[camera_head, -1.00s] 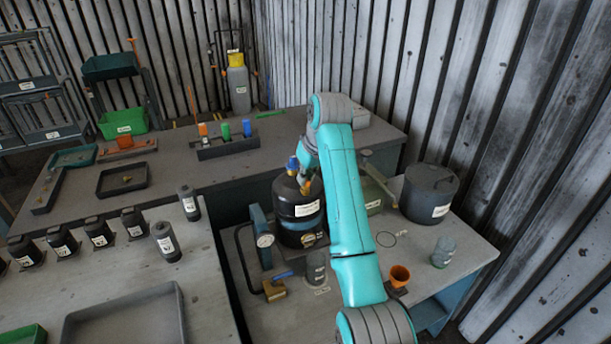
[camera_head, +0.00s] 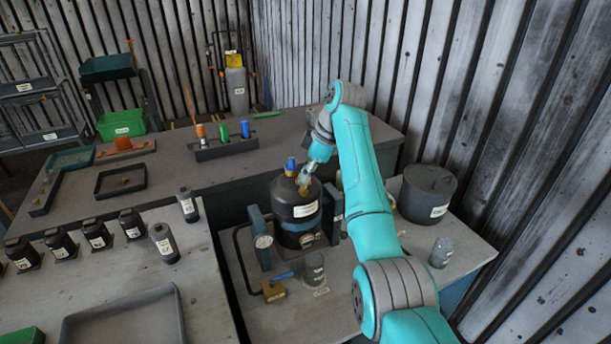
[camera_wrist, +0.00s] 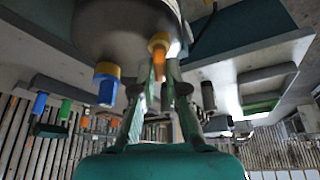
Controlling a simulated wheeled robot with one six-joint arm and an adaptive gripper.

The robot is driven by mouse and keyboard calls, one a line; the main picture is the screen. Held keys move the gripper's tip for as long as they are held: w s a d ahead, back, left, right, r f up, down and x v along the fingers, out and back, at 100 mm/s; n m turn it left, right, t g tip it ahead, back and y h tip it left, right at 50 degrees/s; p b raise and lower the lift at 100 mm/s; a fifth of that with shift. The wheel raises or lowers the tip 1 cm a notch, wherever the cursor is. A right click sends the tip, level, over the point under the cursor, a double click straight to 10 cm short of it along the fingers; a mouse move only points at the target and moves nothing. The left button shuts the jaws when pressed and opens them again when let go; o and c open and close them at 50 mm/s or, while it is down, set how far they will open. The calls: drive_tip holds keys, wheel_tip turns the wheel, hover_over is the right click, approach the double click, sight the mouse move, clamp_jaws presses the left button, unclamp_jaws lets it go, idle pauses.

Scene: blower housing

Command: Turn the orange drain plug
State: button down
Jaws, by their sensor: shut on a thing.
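The black housing (camera_head: 296,212) with a white label stands upright on the right bench. The orange drain plug (camera_wrist: 158,62) has a yellow collar and projects from the housing, which also shows at the top of the wrist view (camera_wrist: 120,30). My gripper (camera_wrist: 160,82) is shut on the orange plug, its two green fingers on either side of it. In the head view my gripper (camera_head: 306,180) is at the housing's top, where its fingers partly hide the plug. A blue plug (camera_head: 291,165) with a yellow collar stands beside it, and it shows in the wrist view (camera_wrist: 107,85).
A gauge (camera_head: 263,241) on a blue block stands left of the housing. A large grey pot (camera_head: 428,190) and a small jar (camera_head: 441,252) stand right of my arm.

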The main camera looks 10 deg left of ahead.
drive_tip(key=shift+w+n+g, duration=0.1)
drive_tip(key=shift+n+g, duration=0.5)
drive_tip(key=shift+n, duration=0.9)
drive_tip(key=shift+h, duration=0.3)
drive_tip(key=c, duration=1.2)
unclamp_jaws()
drive_tip(key=v, duration=0.7)
drive_tip(key=shift+r, duration=0.2)
drive_tip(key=shift+w+d, duration=0.1)
